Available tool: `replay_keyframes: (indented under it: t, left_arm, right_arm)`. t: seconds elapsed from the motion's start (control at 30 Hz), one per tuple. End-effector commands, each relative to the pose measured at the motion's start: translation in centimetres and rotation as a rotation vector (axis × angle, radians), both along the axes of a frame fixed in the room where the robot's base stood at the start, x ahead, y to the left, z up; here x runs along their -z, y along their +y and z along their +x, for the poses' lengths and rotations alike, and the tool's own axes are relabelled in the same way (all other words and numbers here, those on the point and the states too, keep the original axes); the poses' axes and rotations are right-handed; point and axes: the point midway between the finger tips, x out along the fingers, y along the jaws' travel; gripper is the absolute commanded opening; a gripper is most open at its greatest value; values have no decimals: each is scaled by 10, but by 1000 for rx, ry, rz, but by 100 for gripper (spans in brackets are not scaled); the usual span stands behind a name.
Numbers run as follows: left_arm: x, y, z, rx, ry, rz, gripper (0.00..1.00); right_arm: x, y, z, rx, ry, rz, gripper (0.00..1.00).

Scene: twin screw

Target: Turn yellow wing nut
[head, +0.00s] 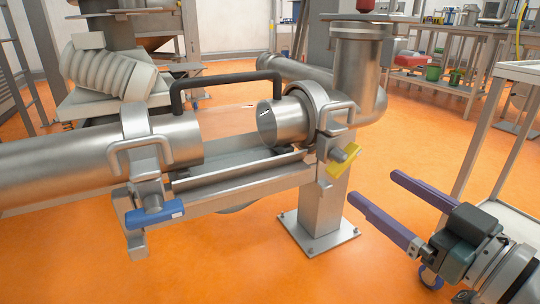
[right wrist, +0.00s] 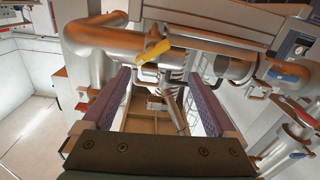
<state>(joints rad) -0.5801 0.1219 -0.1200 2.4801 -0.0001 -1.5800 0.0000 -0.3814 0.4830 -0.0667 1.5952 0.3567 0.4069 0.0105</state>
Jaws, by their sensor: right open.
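The yellow wing nut (head: 344,161) sits on the clamp (head: 336,116) at the right end of the steel pipe assembly, its wings tilted. It also shows in the right wrist view (right wrist: 154,51), beyond the fingertips and between their lines. My right gripper (head: 373,186) is open and empty, to the right of the yellow nut and apart from it, its purple fingers pointing toward the assembly. Both fingers also show in the right wrist view (right wrist: 158,74). A blue wing nut (head: 154,214) is on the left clamp (head: 146,155). My left gripper is not in view.
A steel post (head: 322,218) with a base plate stands under the yellow nut. A black bar handle (head: 225,78) arches over the pipe gap. A light table frame (head: 480,125) stands at the right. Orange floor lies open around my right gripper.

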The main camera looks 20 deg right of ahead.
Motion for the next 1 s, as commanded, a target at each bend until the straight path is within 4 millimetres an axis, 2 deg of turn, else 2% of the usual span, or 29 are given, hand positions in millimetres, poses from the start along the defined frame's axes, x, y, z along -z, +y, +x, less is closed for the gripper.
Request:
replay_keyframes:
  t: [0.03, 0.1, 0.2, 0.27, 0.37, 0.73, 1.0]
  left_arm:
    - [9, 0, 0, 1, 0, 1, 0]
    - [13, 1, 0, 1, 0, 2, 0]
    - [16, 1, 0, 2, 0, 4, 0]
    - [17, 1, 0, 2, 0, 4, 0]
    - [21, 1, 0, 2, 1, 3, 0]
    - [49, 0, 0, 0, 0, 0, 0]
    - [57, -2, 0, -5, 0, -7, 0]
  right_arm:
    - [5, -2, 1, 11, -16, -153, 99]
    - [5, -5, 2, 22, -32, -351, 100]
    - [4, -9, 4, 36, -42, -539, 100]
    - [4, -10, 6, 39, -45, -596, 100]
    - [4, -10, 14, 42, -47, -625, 100]
    - [5, -5, 80, 41, -50, -621, 100]
    - [3, -3, 102, 40, -45, -619, 100]
